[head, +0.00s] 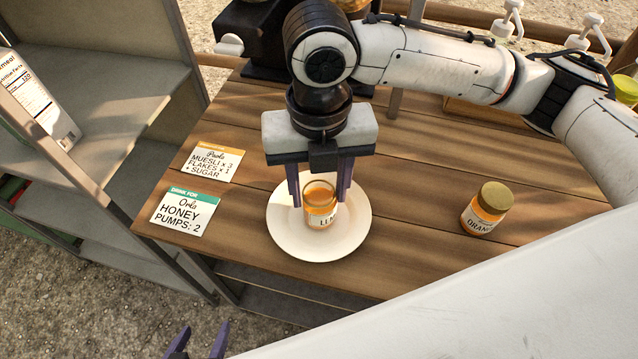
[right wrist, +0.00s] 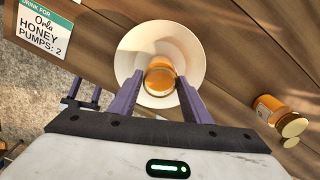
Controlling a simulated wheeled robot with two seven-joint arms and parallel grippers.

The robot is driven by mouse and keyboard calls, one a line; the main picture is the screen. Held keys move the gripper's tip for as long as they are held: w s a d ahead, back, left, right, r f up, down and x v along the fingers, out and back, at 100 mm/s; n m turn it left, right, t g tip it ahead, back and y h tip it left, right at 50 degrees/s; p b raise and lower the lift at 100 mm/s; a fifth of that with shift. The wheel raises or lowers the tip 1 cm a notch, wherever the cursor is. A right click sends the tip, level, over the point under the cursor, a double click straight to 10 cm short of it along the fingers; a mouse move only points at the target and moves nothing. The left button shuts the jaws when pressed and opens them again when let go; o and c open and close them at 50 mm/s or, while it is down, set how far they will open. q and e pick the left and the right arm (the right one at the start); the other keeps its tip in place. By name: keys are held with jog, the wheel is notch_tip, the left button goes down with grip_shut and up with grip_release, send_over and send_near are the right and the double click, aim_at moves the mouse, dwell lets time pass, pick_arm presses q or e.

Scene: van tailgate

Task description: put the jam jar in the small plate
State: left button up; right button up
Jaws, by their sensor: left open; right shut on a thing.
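A glass jar (head: 320,212) with orange contents and a partly hidden label is between the fingers of my right gripper (head: 320,192). The gripper is shut on it from above. The jar is upright within the outline of the small white plate (head: 288,243); whether its base touches the plate is hard to tell. The right wrist view shows the jar (right wrist: 159,80) over the middle of the plate (right wrist: 195,50). My left gripper (head: 196,342) is open and empty at the bottom edge of the head view, off the table.
Another orange jar (head: 487,208) with a gold lid stands on the table to the right of the plate. Two order cards (head: 185,211) lie at the left. A grey shelf unit (head: 105,85) stands beyond the table's left edge. Bare wood lies between the plate and the gold-lidded jar.

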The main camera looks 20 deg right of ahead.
jog(key=o, duration=1.3)
jog(key=shift+f, duration=0.1)
notch_tip(320, 180, up, 12)
jog(key=shift+r+p, duration=0.2)
jog(key=shift+p, duration=0.25)
